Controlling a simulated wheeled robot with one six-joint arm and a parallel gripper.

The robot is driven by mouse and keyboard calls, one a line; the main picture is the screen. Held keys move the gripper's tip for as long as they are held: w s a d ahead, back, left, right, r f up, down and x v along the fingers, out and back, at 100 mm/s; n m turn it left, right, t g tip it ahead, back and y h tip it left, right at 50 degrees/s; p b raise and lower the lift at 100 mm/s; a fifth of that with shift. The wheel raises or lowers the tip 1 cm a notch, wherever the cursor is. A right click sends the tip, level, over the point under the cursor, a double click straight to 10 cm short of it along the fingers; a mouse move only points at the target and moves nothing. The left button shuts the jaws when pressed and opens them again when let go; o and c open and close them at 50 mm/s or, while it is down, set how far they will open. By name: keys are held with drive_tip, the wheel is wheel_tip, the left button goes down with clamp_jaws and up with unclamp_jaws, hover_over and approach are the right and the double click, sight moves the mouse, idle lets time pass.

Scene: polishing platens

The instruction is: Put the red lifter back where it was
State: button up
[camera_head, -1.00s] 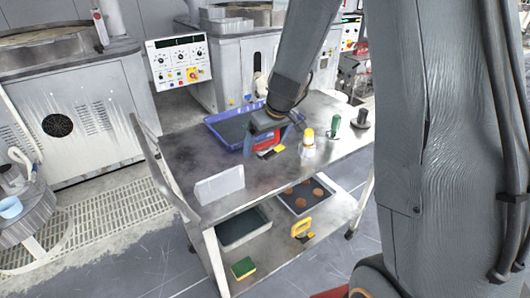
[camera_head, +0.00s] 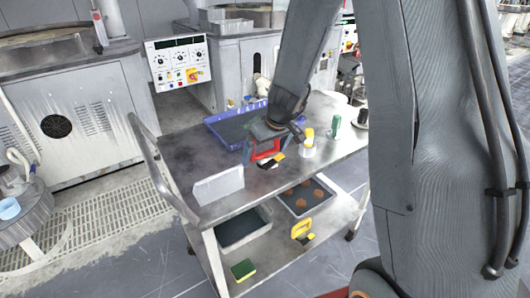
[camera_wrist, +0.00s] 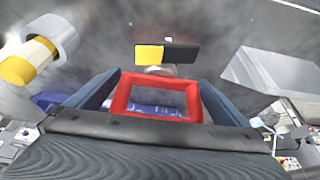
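The red lifter (camera_head: 264,155) is a red rectangular frame handle, seen between my gripper's fingers above the trolley's top shelf. In the wrist view the red frame (camera_wrist: 156,114) sits between both dark blue fingers of my gripper (camera_wrist: 160,92), which meet its sides. My gripper (camera_head: 263,146) is shut on it and points down, near the blue tray. A pale round part shows just past the frame; whether the lifter touches the shelf cannot be told. A yellow-and-black block (camera_head: 272,162) lies close by, also seen in the wrist view (camera_wrist: 167,53).
A blue tray (camera_head: 213,122) lies behind my gripper. A white bottle with a yellow cap (camera_head: 307,148) and a green bottle (camera_head: 333,127) stand right. An upright pale plate (camera_head: 218,186) stands front left. A yellow lifter (camera_head: 301,228) and trays are on the lower shelf.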

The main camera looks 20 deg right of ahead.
drive_tip(key=shift+r+p, duration=0.3)
drive_tip(key=shift+r, duration=0.05)
drive_tip(key=v, duration=1.1)
drive_tip(key=s+f+m+g, duration=0.1)
drive_tip(key=s+f, duration=0.1)
drive_tip(key=s, duration=0.8)
drive_tip(key=s+a+f+m+g+h, duration=0.1)
drive_tip(key=s+f+m+g, duration=0.1)
drive_tip(key=s, duration=0.9)
drive_tip(key=shift+a+f+m+g, duration=0.15)
drive_tip(key=shift+f+m+g, duration=0.15)
drive_tip(key=shift+f, duration=0.45)
drive_tip(key=shift+s, duration=0.15)
